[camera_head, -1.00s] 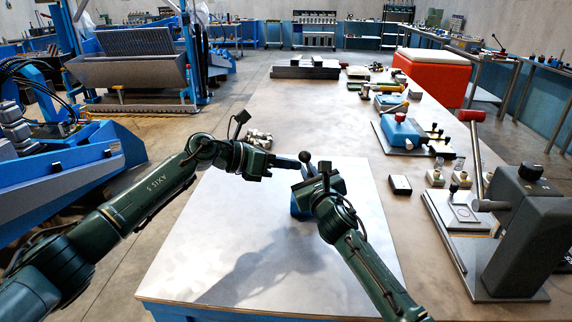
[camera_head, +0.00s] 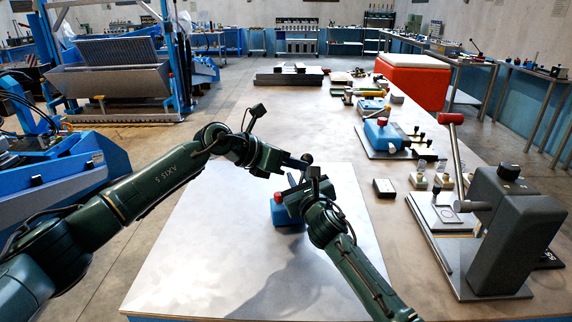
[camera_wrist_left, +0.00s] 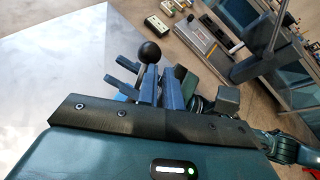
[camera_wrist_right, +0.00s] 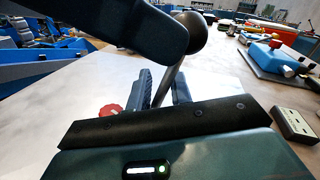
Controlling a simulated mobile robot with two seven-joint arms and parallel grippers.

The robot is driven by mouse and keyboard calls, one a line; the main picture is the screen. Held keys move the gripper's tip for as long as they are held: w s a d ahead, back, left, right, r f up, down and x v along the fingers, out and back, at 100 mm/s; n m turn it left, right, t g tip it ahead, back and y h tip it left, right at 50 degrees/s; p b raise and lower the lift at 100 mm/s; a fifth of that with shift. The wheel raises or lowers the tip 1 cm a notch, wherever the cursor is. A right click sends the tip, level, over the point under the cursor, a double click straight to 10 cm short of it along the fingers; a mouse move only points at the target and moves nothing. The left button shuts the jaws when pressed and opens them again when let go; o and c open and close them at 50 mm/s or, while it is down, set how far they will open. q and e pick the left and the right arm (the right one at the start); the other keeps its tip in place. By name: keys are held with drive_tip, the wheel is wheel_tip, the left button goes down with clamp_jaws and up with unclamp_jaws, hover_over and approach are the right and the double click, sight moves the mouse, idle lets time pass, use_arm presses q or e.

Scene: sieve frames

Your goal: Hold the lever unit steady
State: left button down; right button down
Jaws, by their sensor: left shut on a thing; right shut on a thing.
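The lever unit (camera_head: 284,215) has a blue body, a red knob (camera_wrist_right: 110,110) and a metal rod (camera_wrist_right: 168,84) topped by a black ball. It stands on the pale metal sheet on the table. The black ball (camera_head: 306,159) also shows in the left wrist view (camera_wrist_left: 150,52); the rod leans right in the head view. My left gripper (camera_head: 297,163) is shut on the rod just by the ball. My right gripper (camera_head: 284,196) is lower, at the top of the blue body, and shut on the unit. Its exact contact is hidden.
A grey press with a red-tipped lever (camera_head: 490,225) stands at the right. A small dark box (camera_head: 384,188) and a blue unit with a red knob (camera_head: 382,135) lie beyond the sheet. The metal sheet (camera_head: 200,255) is bare at the left and front.

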use_arm(q)
drive_tip(key=d, duration=0.2)
drive_tip(key=r, duration=0.1)
drive_tip(key=shift+s+d, duration=0.25)
drive_tip(key=shift+d, duration=0.15)
drive_tip(key=shift+f, duration=0.1)
drive_tip(key=shift+a+f, duration=0.2)
drive_tip(key=shift+f, duration=0.05)
idle(0.4)
drive_tip(key=shift+w+r, duration=0.1)
drive_tip(key=shift+r, duration=0.1)
drive_tip(key=shift+r, duration=0.65)
drive_tip(key=shift+a, duration=0.1)
drive_tip(key=shift+s+a+f, duration=0.25)
approach(306, 156)
drive_tip(key=s+a+f, duration=0.1)
drive_tip(key=s+a, duration=0.2)
drive_tip(key=s, duration=0.2)
drive_tip(key=shift+s+a+f, duration=0.15)
drive_tip(key=shift+a+f, duration=0.05)
drive_tip(key=shift+a, duration=0.2)
